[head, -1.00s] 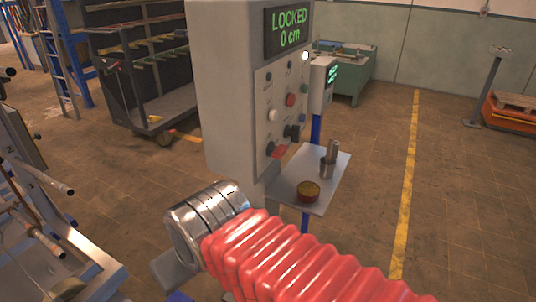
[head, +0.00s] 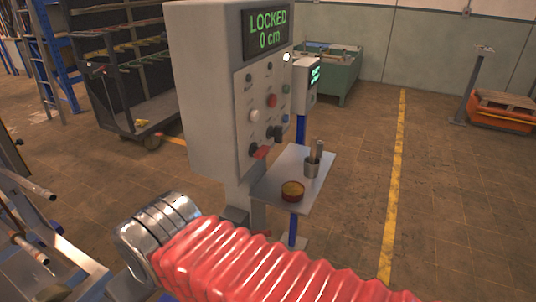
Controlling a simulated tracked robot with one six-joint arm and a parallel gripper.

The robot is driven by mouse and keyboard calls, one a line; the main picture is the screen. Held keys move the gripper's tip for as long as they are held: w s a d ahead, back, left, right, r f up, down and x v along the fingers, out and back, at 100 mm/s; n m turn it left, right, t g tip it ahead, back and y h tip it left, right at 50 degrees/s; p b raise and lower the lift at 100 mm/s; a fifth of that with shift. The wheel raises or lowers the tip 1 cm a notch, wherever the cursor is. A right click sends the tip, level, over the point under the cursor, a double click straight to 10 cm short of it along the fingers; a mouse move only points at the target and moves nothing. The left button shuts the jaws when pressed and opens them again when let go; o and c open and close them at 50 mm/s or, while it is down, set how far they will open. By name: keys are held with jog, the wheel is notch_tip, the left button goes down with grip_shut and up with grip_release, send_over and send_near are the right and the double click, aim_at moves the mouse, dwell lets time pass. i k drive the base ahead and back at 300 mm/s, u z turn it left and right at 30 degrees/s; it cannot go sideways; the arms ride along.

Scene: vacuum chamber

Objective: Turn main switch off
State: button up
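A grey control cabinet (head: 205,100) stands left of centre, with a panel of knobs and buttons on its front. A rotary switch with a red handle (head: 259,152) sits at the panel's lower left; its handle points sideways to the right. No label on it is readable, so I cannot tell for certain that it is the main switch. A black-handled switch (head: 275,133) is just above and right of it. The display (head: 266,30) above reads "LOCKED 0 cm" in green. My gripper is not in view, and nothing is seen touching the switches.
A red ribbed sleeve with a metal collar (head: 160,232) crosses the lower foreground. A small metal shelf (head: 270,187) beside the cabinet bears a round container (head: 292,191) and a metal cup (head: 312,165). A metal frame stands at lower left. Open tiled floor lies to the right.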

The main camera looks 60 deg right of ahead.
aim_at(258, 152)
jog(key=u, duration=0.05)
jog(key=k, duration=1.1)
jog(key=z, duration=0.35)
jog(key=i, duration=1)
jog(key=z, duration=0.05)
